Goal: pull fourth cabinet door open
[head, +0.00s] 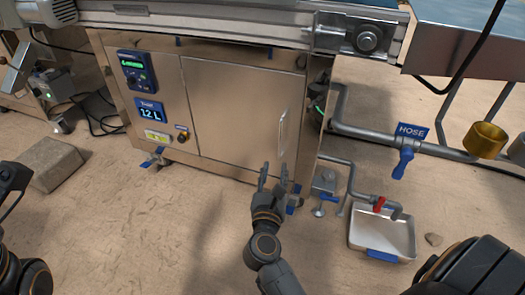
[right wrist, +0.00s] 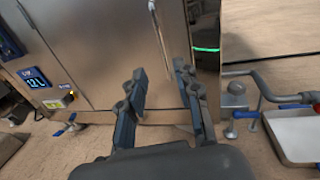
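The steel cabinet door (head: 230,105) is shut, set in the cabinet front to the right of a control panel. Its slim vertical handle (head: 282,132) is near the door's right edge. My right gripper (head: 273,174) is open and empty, below the handle and in front of the cabinet's lower right. In the right wrist view the handle (right wrist: 158,32) shows above and between the open fingers (right wrist: 160,85), apart from them. I cannot tell how the cabinets are numbered.
A conveyor rail (head: 220,27) runs above the cabinet. To the right are a hose pipe with a blue valve (head: 403,162), a red tap (head: 379,203) and a steel basin (head: 358,240). A stone block (head: 52,163) lies at left. The floor in front is mostly clear.

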